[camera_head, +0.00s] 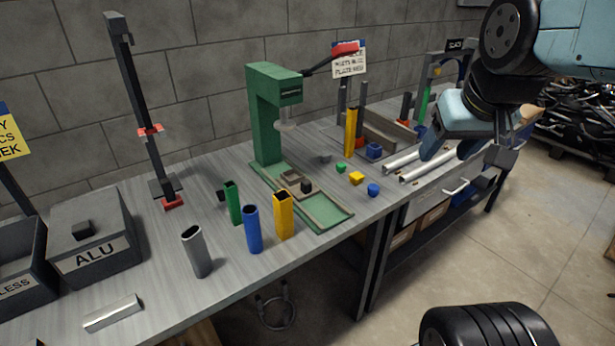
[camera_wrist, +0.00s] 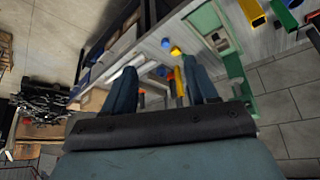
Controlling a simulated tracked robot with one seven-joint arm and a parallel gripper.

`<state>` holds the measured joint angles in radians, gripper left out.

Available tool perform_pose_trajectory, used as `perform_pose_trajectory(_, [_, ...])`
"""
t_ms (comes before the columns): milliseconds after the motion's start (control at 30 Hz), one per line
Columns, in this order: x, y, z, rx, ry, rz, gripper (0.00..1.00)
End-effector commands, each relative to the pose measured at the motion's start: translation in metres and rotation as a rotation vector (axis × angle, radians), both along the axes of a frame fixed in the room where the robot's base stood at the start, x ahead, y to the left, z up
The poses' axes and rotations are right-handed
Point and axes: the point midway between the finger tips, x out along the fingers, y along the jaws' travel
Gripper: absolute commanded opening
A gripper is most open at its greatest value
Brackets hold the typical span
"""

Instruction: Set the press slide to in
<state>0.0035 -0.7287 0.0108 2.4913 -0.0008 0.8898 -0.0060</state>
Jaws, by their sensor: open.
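The green press (camera_head: 265,115) stands at the back middle of the bench, with a grey ram (camera_head: 287,126) under its head. Its slide (camera_head: 291,178), a small grey-brown block with a dark knob (camera_head: 306,186), sits on the green base (camera_head: 335,213). It is on the half nearer the column, and the front half is bare. The slide also shows in the wrist view (camera_wrist: 217,40). My gripper (camera_head: 448,153) is open and empty, well to the right of the press, above silver tubes. Both fingers show in the wrist view (camera_wrist: 160,68).
Upright green (camera_head: 233,202), blue (camera_head: 252,229) and yellow (camera_head: 283,214) tubes stand left of the press base. Small coloured pieces (camera_head: 356,178) lie to its right. A red-tipped black lever (camera_head: 345,48) extends from the press head. An ALU box (camera_head: 97,238) stands left.

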Motion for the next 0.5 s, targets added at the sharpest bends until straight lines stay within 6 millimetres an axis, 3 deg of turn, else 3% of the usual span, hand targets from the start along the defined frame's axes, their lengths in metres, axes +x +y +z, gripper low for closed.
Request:
perform_pose_trajectory(267, [0.062, 0.031, -0.011, -0.071, 0.034, 0.085, 0.57])
perform_pose_trajectory(500, [0.126, 0.059, -0.034, -0.115, 0.062, 0.195, 0.57])
